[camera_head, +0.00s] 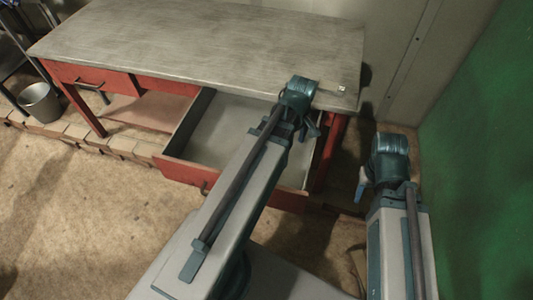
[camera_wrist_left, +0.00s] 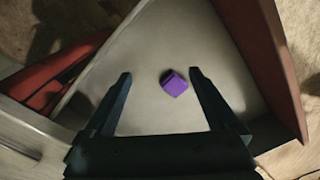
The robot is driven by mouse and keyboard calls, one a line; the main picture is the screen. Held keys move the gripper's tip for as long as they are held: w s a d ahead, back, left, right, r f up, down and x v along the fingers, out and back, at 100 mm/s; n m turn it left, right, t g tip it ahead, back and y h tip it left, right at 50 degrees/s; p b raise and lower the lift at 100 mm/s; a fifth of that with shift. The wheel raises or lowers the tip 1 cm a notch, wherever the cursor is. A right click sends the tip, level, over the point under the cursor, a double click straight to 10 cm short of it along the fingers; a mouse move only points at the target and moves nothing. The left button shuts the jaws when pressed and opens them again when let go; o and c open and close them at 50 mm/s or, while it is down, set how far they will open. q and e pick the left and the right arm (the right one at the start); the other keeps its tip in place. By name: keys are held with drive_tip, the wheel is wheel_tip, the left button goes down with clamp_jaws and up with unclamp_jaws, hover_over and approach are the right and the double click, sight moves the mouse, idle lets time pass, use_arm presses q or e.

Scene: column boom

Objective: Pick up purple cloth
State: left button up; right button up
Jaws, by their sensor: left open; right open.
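A small purple cloth (camera_wrist_left: 174,83) lies bunched on the grey floor of the open drawer (camera_wrist_left: 150,45) in the left wrist view. My left gripper (camera_wrist_left: 161,74) is open above the drawer, with the cloth between its fingers in the picture, nearer the right finger. It holds nothing. In the head view my left arm reaches over the open red drawer (camera_head: 205,124), and the cloth does not show there. My right gripper (camera_head: 361,186) hangs open and empty to the right of the drawer.
The red table (camera_head: 200,40) has a grey top above the drawer, with a small white item (camera_head: 341,88) near its right corner. A grey bucket (camera_head: 40,103) stands on the floor at left. A green wall (camera_head: 480,130) is close to my right arm.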

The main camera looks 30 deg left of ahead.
use_arm(q)
drive_tip(key=a+n, duration=0.9)
drive_tip(key=f+b, duration=0.5)
drive_tip(key=w+f+b, duration=0.1)
drive_tip(key=f+b, duration=0.2)
drive_tip(key=shift+a+f+b, duration=0.1)
drive_tip(key=shift+f+b, duration=0.25)
drive_tip(key=f+b, duration=0.5)
drive_tip(key=shift+a+f, duration=0.1)
drive_tip(key=shift+a, duration=0.3)
drive_tip(key=c, duration=1.4)
drive_tip(key=shift+r, duration=0.2)
drive_tip(key=shift+c, duration=0.2)
wheel_tip(320, 180, up, 10)
drive_tip(key=p, duration=1)
